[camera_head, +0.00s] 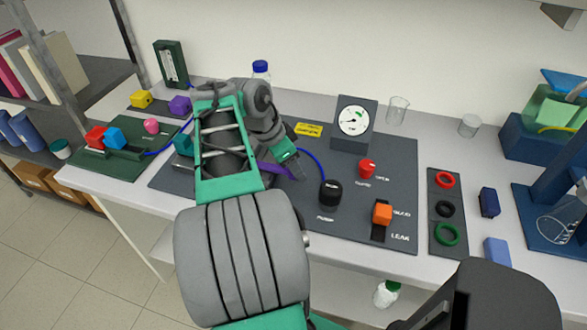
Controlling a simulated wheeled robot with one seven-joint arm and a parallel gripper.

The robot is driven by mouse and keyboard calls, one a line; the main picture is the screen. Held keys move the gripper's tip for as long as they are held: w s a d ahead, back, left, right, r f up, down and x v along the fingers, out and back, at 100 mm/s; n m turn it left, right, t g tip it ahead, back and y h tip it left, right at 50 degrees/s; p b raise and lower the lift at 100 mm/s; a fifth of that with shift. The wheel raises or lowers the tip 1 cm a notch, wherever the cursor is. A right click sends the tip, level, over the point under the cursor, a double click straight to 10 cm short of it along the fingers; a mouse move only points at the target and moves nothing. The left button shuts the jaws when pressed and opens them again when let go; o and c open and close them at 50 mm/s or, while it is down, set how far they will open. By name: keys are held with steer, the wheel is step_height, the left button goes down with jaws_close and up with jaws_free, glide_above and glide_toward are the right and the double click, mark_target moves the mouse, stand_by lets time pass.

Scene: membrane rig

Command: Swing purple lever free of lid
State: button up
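A purple lever (272,170) shows only in part, as a flat purple strip just below my wrist, over the dark rig panel. My gripper (294,168) points down and to the right at the strip's right end. It looks very near or touching, but I cannot tell whether it holds the lever. Its fingers are too small and dark to tell open from shut. My arm hides the lid and the left part of the lever.
A blue tube (313,160) runs from behind the gripper to a black pump knob (330,192). A ring tray (433,175) lies beyond. The right panel surface is mostly open.

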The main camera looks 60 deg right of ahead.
steer(key=shift+s+d+f, duration=0.15)
steer(key=shift+f, duration=0.45)
steer(key=shift+c, duration=0.5)
jaws_close()
stand_by(0.5)
